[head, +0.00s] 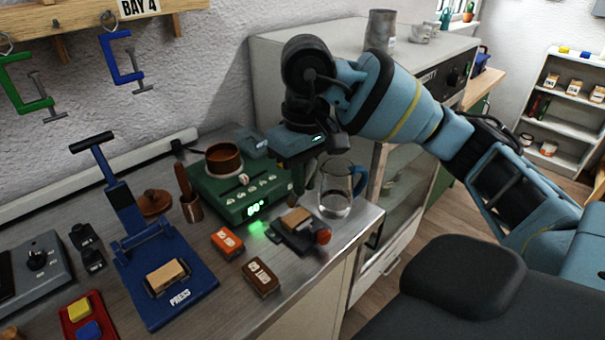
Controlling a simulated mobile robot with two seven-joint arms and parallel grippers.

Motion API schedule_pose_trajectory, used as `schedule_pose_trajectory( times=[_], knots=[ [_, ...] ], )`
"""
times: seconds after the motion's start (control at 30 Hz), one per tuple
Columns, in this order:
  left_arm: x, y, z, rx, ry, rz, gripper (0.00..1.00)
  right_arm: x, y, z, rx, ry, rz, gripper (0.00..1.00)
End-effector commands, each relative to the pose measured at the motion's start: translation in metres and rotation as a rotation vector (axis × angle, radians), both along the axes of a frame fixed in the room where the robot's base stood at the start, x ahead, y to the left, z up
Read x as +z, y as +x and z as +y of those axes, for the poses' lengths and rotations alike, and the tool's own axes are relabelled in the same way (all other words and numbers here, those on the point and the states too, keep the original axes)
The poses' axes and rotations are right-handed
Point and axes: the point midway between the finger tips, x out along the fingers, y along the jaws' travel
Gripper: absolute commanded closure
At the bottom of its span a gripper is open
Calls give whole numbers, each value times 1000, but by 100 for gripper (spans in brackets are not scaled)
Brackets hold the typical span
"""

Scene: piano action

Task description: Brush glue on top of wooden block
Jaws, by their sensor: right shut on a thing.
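My right gripper (303,164) reaches in from the right and points down, beside the rim of the glass mug. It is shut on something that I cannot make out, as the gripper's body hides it. One light wooden block (296,218) lies on a small black holder near the counter's right edge. Another wooden block (167,274) lies on the blue press (190,295). A copper pot (223,158) with brown contents stands on the green heater (215,187). My left gripper is out of view.
The glass mug (334,204) with a blue handle stands close to the counter edge. An orange box (227,243) and a brown box (261,278) lie in front of the heater. A grey cabinet (285,60) stands behind. Clamps (122,58) hang on the wall.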

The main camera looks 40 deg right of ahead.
Motion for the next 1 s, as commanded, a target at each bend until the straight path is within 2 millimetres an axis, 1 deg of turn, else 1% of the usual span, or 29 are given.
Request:
schedule_pose_trajectory(
  times=[0.03,0.2,0.4,0.63,1.0],
  knots=[
    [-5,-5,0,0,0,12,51,-8,0,0,0,0,5,100],
    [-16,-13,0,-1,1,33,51,-24,0,0,-1,0,5,100],
    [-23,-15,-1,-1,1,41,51,-39,0,0,-1,-1,2,100],
    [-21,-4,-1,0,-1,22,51,-42,0,0,-1,-1,-1,100],
    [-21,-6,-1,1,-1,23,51,-42,0,0,-1,0,-1,100]
  ],
)
